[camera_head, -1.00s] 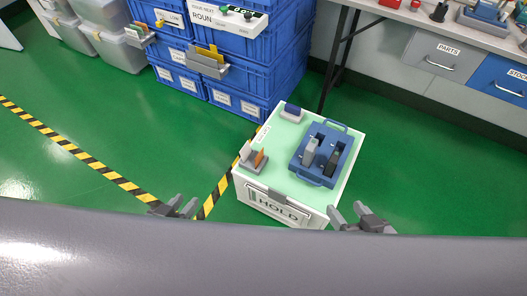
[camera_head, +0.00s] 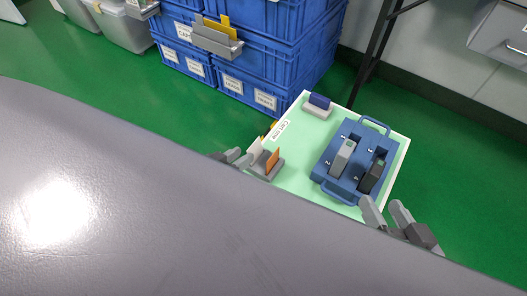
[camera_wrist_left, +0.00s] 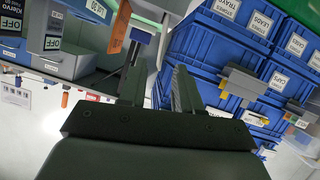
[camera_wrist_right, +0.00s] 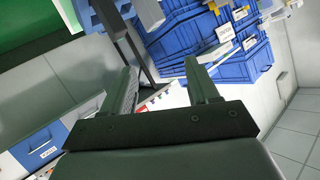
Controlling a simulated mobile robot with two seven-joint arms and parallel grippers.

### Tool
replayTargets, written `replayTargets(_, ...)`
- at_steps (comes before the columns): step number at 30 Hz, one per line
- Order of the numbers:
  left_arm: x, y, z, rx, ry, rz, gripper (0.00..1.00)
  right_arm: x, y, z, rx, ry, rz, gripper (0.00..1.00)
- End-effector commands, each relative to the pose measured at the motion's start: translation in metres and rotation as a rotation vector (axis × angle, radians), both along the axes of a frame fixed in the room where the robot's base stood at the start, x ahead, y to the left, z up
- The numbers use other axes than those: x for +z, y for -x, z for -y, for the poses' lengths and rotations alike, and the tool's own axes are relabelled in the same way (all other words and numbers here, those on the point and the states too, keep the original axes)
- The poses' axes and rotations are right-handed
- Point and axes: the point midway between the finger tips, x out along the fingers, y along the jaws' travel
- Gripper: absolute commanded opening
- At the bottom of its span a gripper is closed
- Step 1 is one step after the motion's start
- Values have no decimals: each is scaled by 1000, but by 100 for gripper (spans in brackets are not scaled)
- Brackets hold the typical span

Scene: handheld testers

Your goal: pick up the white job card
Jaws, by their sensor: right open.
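A white card (camera_head: 255,149) stands next to an orange card (camera_head: 272,159) in a small grey holder (camera_head: 265,172), on the left edge of the pale green cart top (camera_head: 310,135). My left gripper (camera_head: 237,157) is just left of the white card, partly hidden behind a grey body part of mine. Its fingers are apart and empty in the left wrist view (camera_wrist_left: 155,85). I cannot tell whether it touches the card. My right gripper (camera_head: 387,207) is open and empty at the cart's near right edge; its spread fingers show in the right wrist view (camera_wrist_right: 162,85).
A blue case (camera_head: 335,185) with two handheld testers lies on the cart's right half. A dark blue block on a grey base (camera_head: 318,107) sits at the far corner. Stacked blue crates (camera_head: 270,60) with a card rack (camera_head: 215,38) stand behind. Green floor is open to the left.

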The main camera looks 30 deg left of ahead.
Motion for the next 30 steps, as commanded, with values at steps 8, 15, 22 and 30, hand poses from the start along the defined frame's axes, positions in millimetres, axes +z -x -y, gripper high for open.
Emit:
replayTargets(8, -11, -20, 4, 0, -1, 2, 33, -4, -1, -5, 13, -32, 11, 60)
replayTargets(15, -28, -45, 10, 0, -2, 2, 33, -9, 1, 8, -11, 40, 96, 60)
replayTargets(22, -31, -61, 14, -1, -1, 0, 33, -5, 2, 14, -21, 72, 137, 60)
replayTargets(30, -31, -62, 14, -1, 0, -1, 23, -3, 2, 14, -23, 75, 140, 60)
